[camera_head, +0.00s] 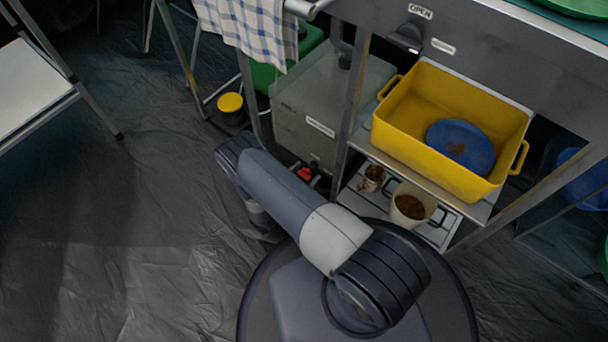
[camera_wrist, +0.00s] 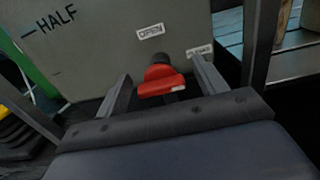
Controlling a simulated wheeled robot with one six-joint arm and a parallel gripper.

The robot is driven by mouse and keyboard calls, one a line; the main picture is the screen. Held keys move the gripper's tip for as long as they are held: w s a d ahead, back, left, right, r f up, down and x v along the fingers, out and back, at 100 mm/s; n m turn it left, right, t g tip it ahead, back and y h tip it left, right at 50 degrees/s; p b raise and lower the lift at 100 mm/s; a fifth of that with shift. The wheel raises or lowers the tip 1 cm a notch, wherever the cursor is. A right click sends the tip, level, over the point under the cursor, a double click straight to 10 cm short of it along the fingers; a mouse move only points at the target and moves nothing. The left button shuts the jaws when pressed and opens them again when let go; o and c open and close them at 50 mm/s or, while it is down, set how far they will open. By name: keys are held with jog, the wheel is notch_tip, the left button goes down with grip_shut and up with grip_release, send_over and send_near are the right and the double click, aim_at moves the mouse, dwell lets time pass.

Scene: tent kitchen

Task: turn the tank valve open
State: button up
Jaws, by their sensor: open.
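The grey water tank (camera_head: 315,112) stands under the counter, and in the wrist view its wall (camera_wrist: 100,45) carries a "HALF" mark and an "OPEN" label (camera_wrist: 150,31). The red tank valve (camera_wrist: 160,80) sticks out low on the tank below that label; it shows small in the head view (camera_head: 305,174). A second label at its right is partly hidden. My gripper (camera_wrist: 159,82) is open, with one finger on each side of the red valve. I cannot tell whether the fingers touch it. In the head view my arm hides the gripper.
A yellow tub (camera_head: 440,110) with a blue plate (camera_head: 460,145) sits on the shelf right of the tank. A cup (camera_head: 411,205) and a small can (camera_head: 372,178) stand below it. A metal post (camera_head: 352,100) is close beside the tank. Floor at left is clear.

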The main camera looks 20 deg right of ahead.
jog(key=shift+c, duration=0.4)
jog(key=c, duration=0.9)
jog(key=shift+n, duration=0.3)
jog(key=n, duration=0.4)
jog(key=shift+w, duration=0.1)
jog(key=n, duration=0.4)
jog(key=shift+a+f+n, duration=0.1)
jog(key=shift+n, duration=0.3)
jog(key=n, duration=0.4)
jog(key=shift+w+n, duration=0.1)
jog(key=shift+n, duration=0.2)
jog(key=shift+f+n, duration=0.1)
jog(key=shift+n, duration=1.8)
